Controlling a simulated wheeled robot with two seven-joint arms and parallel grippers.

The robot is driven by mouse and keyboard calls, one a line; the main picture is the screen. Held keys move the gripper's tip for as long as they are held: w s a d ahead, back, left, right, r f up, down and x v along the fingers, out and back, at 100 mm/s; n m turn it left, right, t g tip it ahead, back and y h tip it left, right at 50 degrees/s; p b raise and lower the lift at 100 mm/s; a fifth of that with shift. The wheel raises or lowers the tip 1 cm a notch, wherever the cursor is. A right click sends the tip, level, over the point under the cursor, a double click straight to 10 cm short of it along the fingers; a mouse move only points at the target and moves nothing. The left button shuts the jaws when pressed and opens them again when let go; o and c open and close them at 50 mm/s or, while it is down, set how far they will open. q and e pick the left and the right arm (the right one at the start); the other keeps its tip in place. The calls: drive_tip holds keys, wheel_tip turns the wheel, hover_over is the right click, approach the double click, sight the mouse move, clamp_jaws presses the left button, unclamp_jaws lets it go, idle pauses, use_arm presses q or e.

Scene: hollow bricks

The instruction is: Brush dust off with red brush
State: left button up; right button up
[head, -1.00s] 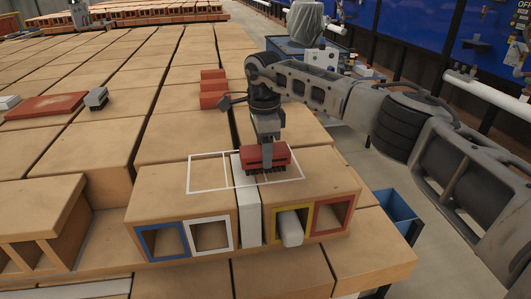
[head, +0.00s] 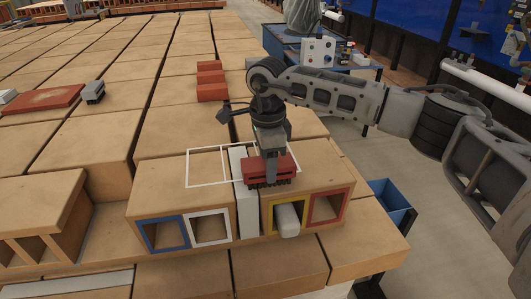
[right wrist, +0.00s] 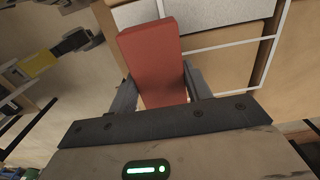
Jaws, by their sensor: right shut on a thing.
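My right gripper (head: 268,155) is shut on the red brush (head: 285,169), whose dark bristles point down at the top of the right hollow brick (head: 315,183). I cannot tell whether they touch it. In the right wrist view the red brush (right wrist: 152,62) sits between the two fingers of the gripper (right wrist: 160,95). The left hollow brick (head: 165,200) has blue and white framed openings. The right one has yellow and red framed openings. A white outline (head: 187,169) lies over both brick tops. No dust is clearly visible. My left gripper is out of view.
A white slab (head: 247,205) stands between the two bricks. A white block (head: 287,220) sticks out of the yellow opening. Several red blocks (head: 211,79) lie behind. A red slab (head: 42,103) and grey block (head: 93,92) lie left. A blue bin (head: 388,205) is right.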

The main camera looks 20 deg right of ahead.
drive_tip(key=shift+s, duration=0.1)
drive_tip(key=shift+r+p, duration=0.45)
drive_tip(key=shift+r, duration=0.35)
drive_tip(key=shift+r+p, duration=1.95)
drive_tip(key=shift+r, duration=1.1)
